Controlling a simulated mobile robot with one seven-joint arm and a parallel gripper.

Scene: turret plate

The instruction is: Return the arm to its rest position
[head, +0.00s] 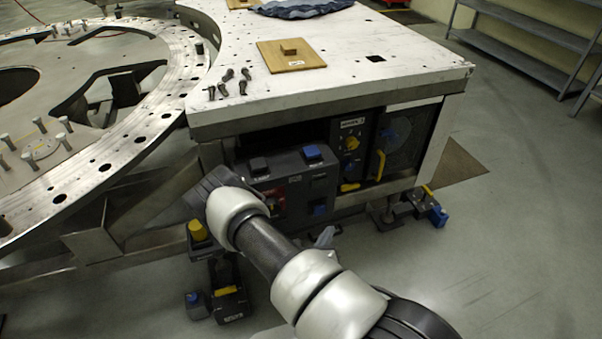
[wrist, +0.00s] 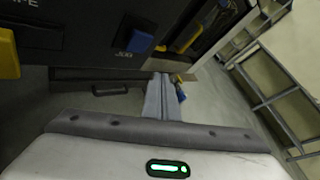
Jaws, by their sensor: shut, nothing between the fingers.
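My gripper (wrist: 160,92) shows in the wrist view as two grey fingers pressed together, shut and empty. In the head view my arm reaches from the bottom right toward the dark control panel (head: 290,166) under the white table, and only a small pale part of the gripper (head: 325,237) shows beside the arm. In the wrist view the panel's dark face (wrist: 85,35) is at the upper left, with a blue button (wrist: 141,43) marked JOG. The fingers appear apart from the panel, below and right of the button.
The white table (head: 390,40) bears a wooden board (head: 291,56) and several dark bolts. A large metal ring plate (head: 160,108) stands at the left. Metal shelving (head: 530,30) is at the back right. The floor at the right (head: 510,200) is clear.

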